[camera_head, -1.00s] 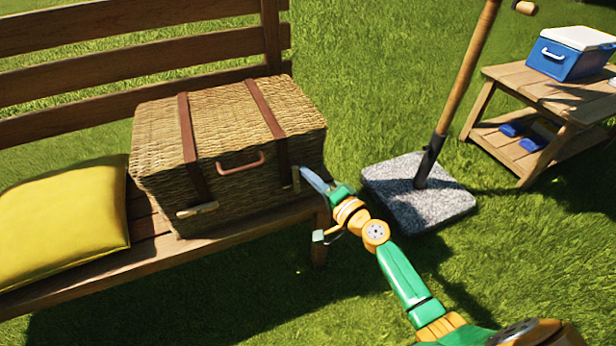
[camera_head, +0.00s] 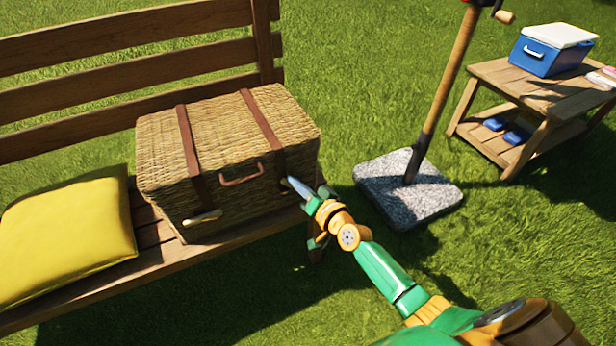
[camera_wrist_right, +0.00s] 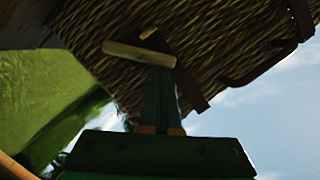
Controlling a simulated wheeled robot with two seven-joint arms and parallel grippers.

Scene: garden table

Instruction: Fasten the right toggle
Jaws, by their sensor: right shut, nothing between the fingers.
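The wicker basket (camera_head: 228,150) stands shut on the bench, with two brown leather straps over its lid and front. The left toggle (camera_head: 202,217), a pale wooden peg, lies crosswise at the left strap's lower end. The right toggle is mostly hidden behind my right gripper (camera_head: 292,184) in the head view. In the right wrist view the right toggle (camera_wrist_right: 139,53) shows as a wooden peg beside the dark strap (camera_wrist_right: 186,78). My right gripper (camera_wrist_right: 158,72) is shut and empty, its tips at the peg; contact is unclear. My left gripper is out of view.
A yellow cushion (camera_head: 66,238) lies on the bench (camera_head: 140,262) left of the basket. A pole in a stone base (camera_head: 408,190) stands on the grass to the right. A blue cooler (camera_head: 550,52) sits on a wooden side table (camera_head: 500,78) farther right.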

